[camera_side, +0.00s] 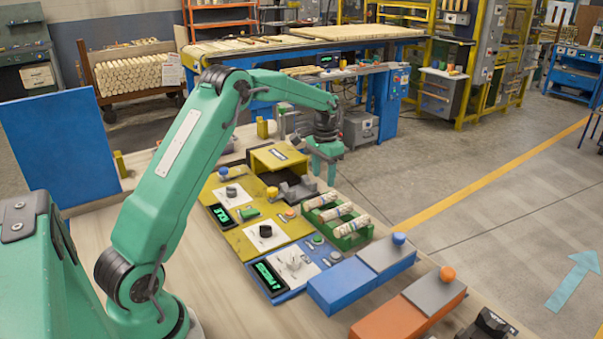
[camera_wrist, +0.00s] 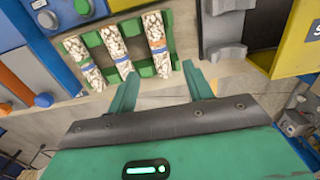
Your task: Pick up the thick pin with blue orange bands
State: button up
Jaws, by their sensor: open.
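A green rack (camera_side: 352,239) holds three speckled pale pins lying side by side. In the wrist view they are a left pin (camera_wrist: 83,61), a middle pin (camera_wrist: 114,48) and a right pin (camera_wrist: 154,35). Coloured bands circle them; the right one seems to carry orange and blue, but the bands are too small to tell surely, and I cannot tell which pin is thickest. My gripper (camera_wrist: 160,72) is open and empty, its fingertips just short of the right pin's near end. In the side view my gripper (camera_side: 326,172) hangs above and behind the rack.
A yellow station (camera_side: 240,240) and a blue station (camera_side: 300,285) with dials and displays stand beside the rack. Blue (camera_side: 345,284) and orange (camera_side: 390,322) boxes with round knobs sit in front. A grey cradle (camera_wrist: 222,30) is right of the rack in the wrist view.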

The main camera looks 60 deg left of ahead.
aim_at(322, 197)
jog(key=shift+f, duration=1.25)
jog(key=shift+f, duration=0.15)
jog(key=shift+s+f, duration=0.1)
jog(key=shift+f, duration=2.35)
jog(key=shift+c, duration=0.4)
jog(key=c, duration=1)
